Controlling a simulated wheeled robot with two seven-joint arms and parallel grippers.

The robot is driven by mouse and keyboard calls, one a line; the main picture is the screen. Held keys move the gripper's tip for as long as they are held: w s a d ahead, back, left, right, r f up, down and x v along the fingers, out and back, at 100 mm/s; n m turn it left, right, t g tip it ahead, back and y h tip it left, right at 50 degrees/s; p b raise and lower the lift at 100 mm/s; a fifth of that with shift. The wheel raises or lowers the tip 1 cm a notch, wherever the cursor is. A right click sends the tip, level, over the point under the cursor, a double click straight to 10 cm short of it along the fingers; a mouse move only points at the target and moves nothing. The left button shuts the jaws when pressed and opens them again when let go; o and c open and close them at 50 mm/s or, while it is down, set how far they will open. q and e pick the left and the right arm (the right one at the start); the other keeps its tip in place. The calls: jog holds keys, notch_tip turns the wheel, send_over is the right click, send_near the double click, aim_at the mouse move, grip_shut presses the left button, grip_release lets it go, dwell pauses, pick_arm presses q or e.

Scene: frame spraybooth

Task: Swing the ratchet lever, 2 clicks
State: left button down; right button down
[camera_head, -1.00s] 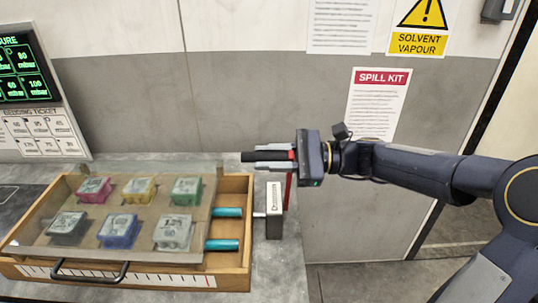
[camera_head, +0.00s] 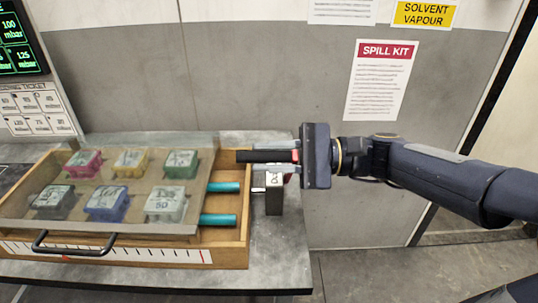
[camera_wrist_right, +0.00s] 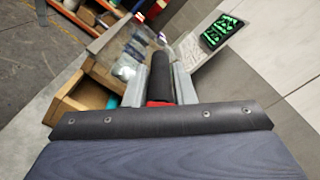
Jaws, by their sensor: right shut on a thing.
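The ratchet lever has a black handle (camera_head: 250,156) and a red arm, seen as a red piece (camera_head: 295,156) between my right gripper's fingers. Its handle also shows in the right wrist view (camera_wrist_right: 160,78). My right gripper (camera_head: 270,157) is shut on the lever, its grey fingers lying along both sides of the handle. It is above the small grey ratchet housing (camera_head: 273,202) at the right side of the wooden tray. The gripper hides most of the red arm. My left gripper is not in view.
The wooden tray (camera_head: 230,256) has a clear cover over several coloured blocks, a black front handle (camera_head: 75,250) and two teal cylinders (camera_head: 218,220) at its right. A pressure display (camera_head: 20,40) stands at far left. Bench top is clear right of the housing.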

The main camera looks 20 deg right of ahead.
jog(key=shift+r, duration=0.1)
jog(key=c, duration=1.3)
grip_release()
jog(key=shift+d, duration=0.1)
jog(key=v, duration=0.7)
jog(key=shift+d, duration=0.35)
jog(key=shift+s, duration=0.1)
